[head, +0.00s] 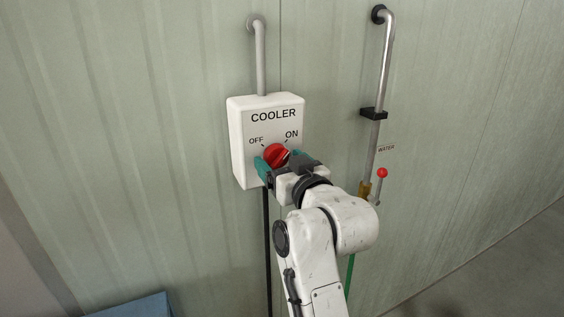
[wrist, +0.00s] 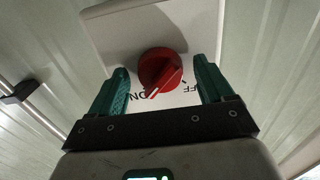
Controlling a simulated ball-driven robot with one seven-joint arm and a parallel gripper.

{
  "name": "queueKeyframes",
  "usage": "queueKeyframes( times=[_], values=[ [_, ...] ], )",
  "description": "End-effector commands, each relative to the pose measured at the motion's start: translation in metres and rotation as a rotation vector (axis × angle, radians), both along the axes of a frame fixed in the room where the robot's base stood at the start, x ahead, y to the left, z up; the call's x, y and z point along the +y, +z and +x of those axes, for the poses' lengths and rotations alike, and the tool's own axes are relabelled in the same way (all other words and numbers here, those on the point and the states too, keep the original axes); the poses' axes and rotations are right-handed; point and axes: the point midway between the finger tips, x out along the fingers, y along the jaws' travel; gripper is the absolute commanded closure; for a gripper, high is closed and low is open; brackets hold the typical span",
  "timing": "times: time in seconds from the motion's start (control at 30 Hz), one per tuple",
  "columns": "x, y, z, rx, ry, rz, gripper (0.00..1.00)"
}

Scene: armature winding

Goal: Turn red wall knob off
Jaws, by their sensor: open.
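The red knob (head: 276,154) is on the front of a white wall box (head: 240,130) labelled COOLER, with OFF at its upper left and ON at its upper right. In the wrist view, the knob (wrist: 161,69) has a white mark pointing toward the ON label (wrist: 137,97). My gripper (head: 279,162) is at the box, with its teal fingers on either side of the knob. In the wrist view, my gripper (wrist: 161,66) is open, and gaps show between both fingers and the knob. Part of the knob's lower side is hidden in the head view.
A grey pipe (head: 260,60) rises from the box, and a black cable (head: 267,240) runs down below it. To the right are a metal water pipe (head: 378,100) and a small red-knobbed lever (head: 382,173). A blue object (head: 135,306) is at the lower left.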

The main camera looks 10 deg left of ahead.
Motion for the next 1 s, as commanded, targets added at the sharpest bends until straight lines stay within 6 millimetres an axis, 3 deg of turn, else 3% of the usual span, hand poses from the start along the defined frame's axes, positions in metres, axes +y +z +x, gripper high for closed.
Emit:
queueKeyframes(
  times=[0.1, 0.67, 1.0],
  values=[
    [-0.0001, -0.0002, -0.0001, 0.000, 0.000, 0.000, 0.21],
    [-0.0002, -0.0003, -0.0002, 0.001, 0.000, -0.001, 0.74],
    [-0.0005, -0.0016, -0.0002, -0.031, 0.000, -0.047, 0.74]
  ],
)
